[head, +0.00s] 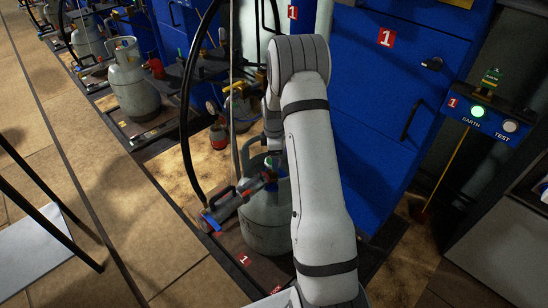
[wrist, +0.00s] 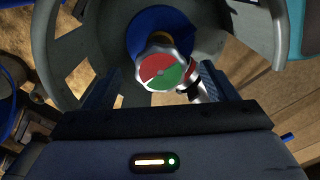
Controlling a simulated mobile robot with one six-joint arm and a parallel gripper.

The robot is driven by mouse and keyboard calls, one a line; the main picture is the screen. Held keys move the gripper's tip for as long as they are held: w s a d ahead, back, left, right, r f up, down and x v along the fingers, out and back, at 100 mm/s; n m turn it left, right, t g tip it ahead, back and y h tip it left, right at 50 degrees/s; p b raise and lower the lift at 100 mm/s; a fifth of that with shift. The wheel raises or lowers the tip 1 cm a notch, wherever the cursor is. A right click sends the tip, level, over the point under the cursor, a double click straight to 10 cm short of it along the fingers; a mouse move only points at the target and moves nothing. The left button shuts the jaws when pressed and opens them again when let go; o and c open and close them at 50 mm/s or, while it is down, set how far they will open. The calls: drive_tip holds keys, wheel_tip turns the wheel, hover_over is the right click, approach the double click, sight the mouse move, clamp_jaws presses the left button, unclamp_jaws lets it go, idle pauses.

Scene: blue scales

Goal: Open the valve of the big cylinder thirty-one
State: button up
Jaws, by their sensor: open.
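The big grey cylinder (head: 265,222) stands upright on the scale marked 1, partly hidden behind my arm. I cannot read a number thirty-one on it. In the wrist view its valve handwheel (wrist: 152,82) is round with a silver rim and a red and green face. A blue ring lies behind it, and the grey collar (wrist: 85,52) curves around. My gripper (wrist: 158,74) is open, with a dark finger on each side of the handwheel and gaps between. I cannot tell whether the fingertips are level with it. In the head view the gripper is mostly hidden.
A red and blue filling head (head: 232,200) on a black hose (head: 186,105) is beside the cylinder's left side. A blue cabinet (head: 375,125) stands behind right. A box with a lit green EARTH lamp (head: 478,111) is at right. Another cylinder (head: 132,82) stands left.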

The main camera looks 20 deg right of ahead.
wheel_tip(320, 180, up, 6)
drive_tip(key=shift+r+p, duration=0.2)
drive_tip(key=shift+p, duration=0.2)
drive_tip(key=s+a+r+m+p, duration=0.2)
drive_tip(key=s+a+r+p, duration=0.15)
drive_tip(key=r, duration=0.45)
drive_tip(key=s+a+r+m+t+p, duration=0.1)
drive_tip(key=s+a+r+m+p, duration=0.15)
drive_tip(key=s+r, duration=0.45)
drive_tip(key=s+a+r+m+p, duration=0.2)
drive_tip(key=r, duration=0.8)
drive_tip(key=s+a+r+m+p, duration=0.2)
drive_tip(key=s+r+m+p, duration=0.1)
drive_tip(key=s, duration=0.6)
drive_tip(key=s+a+r+m+t+p, duration=0.1)
drive_tip(key=s+a+r+m+p, duration=0.2)
drive_tip(key=s+r, duration=0.5)
drive_tip(key=shift+s+a+r+m+t+p, duration=0.3)
drive_tip(key=shift+s+m+p, duration=0.35)
drive_tip(key=shift+s+m, duration=0.3)
